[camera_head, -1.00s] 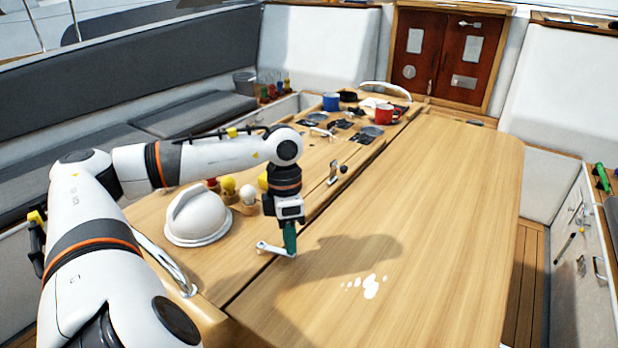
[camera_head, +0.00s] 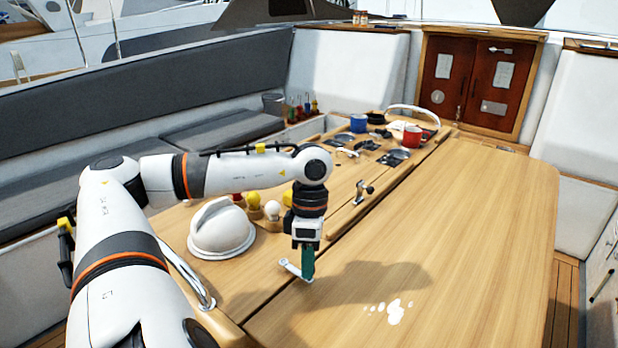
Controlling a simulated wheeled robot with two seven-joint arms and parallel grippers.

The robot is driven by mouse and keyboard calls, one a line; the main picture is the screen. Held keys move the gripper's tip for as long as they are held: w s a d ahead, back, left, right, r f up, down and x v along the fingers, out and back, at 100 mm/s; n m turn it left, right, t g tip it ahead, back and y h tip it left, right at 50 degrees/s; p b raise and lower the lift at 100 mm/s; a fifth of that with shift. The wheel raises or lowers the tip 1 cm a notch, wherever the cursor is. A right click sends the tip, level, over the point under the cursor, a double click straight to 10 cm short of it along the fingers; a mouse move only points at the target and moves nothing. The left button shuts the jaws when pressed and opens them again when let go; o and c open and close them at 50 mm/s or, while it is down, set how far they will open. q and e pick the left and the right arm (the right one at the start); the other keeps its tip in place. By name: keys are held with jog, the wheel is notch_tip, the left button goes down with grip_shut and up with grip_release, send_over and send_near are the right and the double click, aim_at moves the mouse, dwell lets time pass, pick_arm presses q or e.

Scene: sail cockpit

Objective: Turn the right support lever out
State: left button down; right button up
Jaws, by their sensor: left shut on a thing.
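A small silver support lever (camera_head: 292,267) sits at the near part of the table, by the long seam between the table leaf and the middle section. My left gripper (camera_head: 307,270), with green fingers, points down and is shut on the lever's right end. The fingers hide that end. A second small lever (camera_head: 364,189) with a dark knob stands farther along the seam, apart from the gripper. My right gripper is not in view.
A curved metal rail (camera_head: 190,280) is at the near left. Farther back are a blue mug (camera_head: 358,123) and red mug (camera_head: 411,136). The right table leaf (camera_head: 470,240) is clear except for white spots.

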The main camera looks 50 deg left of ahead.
pick_arm(q)
jog(key=c, duration=1.3)
grip_release()
jog(key=shift+s, duration=0.1)
jog(key=shift+o, duration=0.2)
notch_tip(320, 180, up, 12)
jog(key=w+a+p, duration=0.1)
jog(key=p, duration=0.2)
jog(key=shift+w+a+p, duration=0.25)
jog(key=shift+a+p, duration=0.1)
